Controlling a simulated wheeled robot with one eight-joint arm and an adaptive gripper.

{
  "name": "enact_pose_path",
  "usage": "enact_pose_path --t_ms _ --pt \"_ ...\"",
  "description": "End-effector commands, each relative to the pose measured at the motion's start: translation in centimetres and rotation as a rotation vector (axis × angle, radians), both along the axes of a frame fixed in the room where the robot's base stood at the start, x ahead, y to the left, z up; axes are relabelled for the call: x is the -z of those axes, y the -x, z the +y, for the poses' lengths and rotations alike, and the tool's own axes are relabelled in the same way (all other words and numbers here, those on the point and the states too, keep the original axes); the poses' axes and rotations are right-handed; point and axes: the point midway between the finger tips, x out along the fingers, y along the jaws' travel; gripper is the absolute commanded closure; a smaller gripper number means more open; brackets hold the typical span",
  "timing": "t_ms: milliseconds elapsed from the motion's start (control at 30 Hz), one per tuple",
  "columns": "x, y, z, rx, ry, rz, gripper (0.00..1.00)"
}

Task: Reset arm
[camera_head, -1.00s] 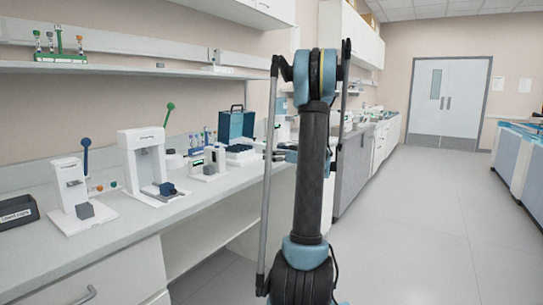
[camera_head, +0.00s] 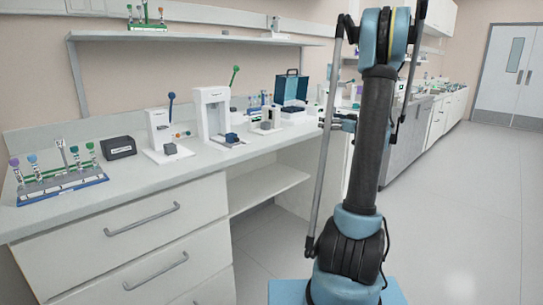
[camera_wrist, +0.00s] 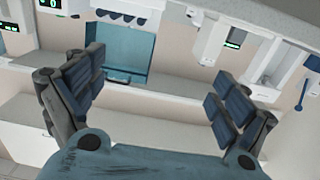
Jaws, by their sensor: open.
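My arm stands upright on the right side of the head view, in front of the bench. In the wrist view my gripper (camera_wrist: 160,98) is open, its two dark padded fingers wide apart with nothing between them. In the head view my gripper is mostly hidden behind the arm, and only a small part shows left of the arm. A teal case (camera_wrist: 122,48) shows beyond the fingers in the wrist view, apart from them. The same teal case (camera_head: 291,88) stands on the bench in the head view.
The white bench (camera_head: 120,190) holds a tube rack (camera_head: 62,185), a black box (camera_head: 118,147) and two white lever devices (camera_head: 213,112) (camera_head: 160,128). A shelf (camera_head: 190,37) with another rack (camera_head: 147,25) runs above. The floor (camera_head: 460,215) to the right is clear.

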Motion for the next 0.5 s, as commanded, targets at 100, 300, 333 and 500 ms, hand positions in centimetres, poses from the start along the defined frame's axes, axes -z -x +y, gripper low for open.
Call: enact_pose_path --t_ms 100,300,333,500 --pt "0.1 0.5 1.1 -0.013 0.004 0.028 0.06" --pt "0.3 1.9 4.2 -0.047 0.018 0.098 0.06" --pt "0.3 2.2 4.6 -0.050 0.021 0.108 0.06" --pt "0.5 4.1 6.5 -0.068 0.037 0.182 0.06"
